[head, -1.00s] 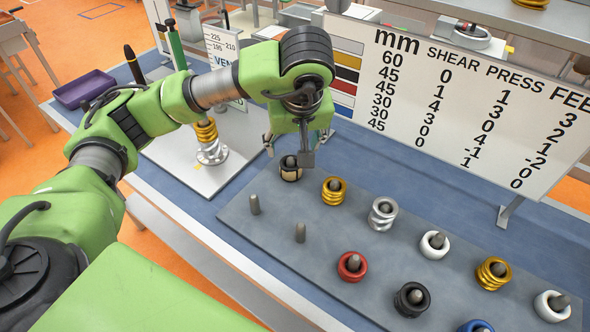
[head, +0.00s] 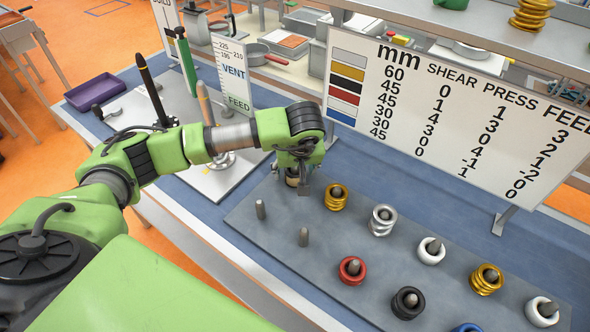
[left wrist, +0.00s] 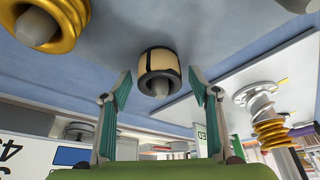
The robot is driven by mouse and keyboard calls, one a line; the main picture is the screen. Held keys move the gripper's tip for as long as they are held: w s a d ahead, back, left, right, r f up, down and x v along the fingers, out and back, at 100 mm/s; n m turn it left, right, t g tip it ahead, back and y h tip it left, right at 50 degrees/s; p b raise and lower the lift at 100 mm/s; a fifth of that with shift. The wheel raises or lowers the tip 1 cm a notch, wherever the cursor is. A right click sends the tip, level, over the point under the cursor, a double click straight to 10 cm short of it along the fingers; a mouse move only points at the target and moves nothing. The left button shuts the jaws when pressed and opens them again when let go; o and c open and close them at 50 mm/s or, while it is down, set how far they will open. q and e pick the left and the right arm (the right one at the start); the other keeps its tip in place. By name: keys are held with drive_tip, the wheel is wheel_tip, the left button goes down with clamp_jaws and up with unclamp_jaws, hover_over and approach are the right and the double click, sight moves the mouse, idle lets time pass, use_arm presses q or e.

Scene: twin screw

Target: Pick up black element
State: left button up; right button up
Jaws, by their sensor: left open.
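A black ring-shaped element (head: 408,302) sits around a grey peg at the front of the grey peg board in the head view. A tan element with black bands (head: 291,178) stands on the board's far left peg, partly hidden by my left gripper (head: 303,186). In the left wrist view this banded element (left wrist: 158,72) lies between and just beyond the two teal fingertips of my left gripper (left wrist: 160,90). The fingers are spread on either side of it, with gaps showing, and hold nothing. My right gripper is not in view.
The peg board (head: 262,240) also bears gold (head: 336,197), silver (head: 381,220), red (head: 352,270), white (head: 430,251) and blue elements. Two bare pegs (head: 260,210) stand at its left. A white sign (head: 450,110) stands behind. A white base plate with a screw shaft is at left.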

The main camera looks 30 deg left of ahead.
use_arm(q)
drive_tip(key=shift+w+f, duration=0.15)
drive_tip(key=shift+f, duration=0.15)
drive_tip(key=shift+r, duration=0.1)
drive_tip(key=c, duration=1.4)
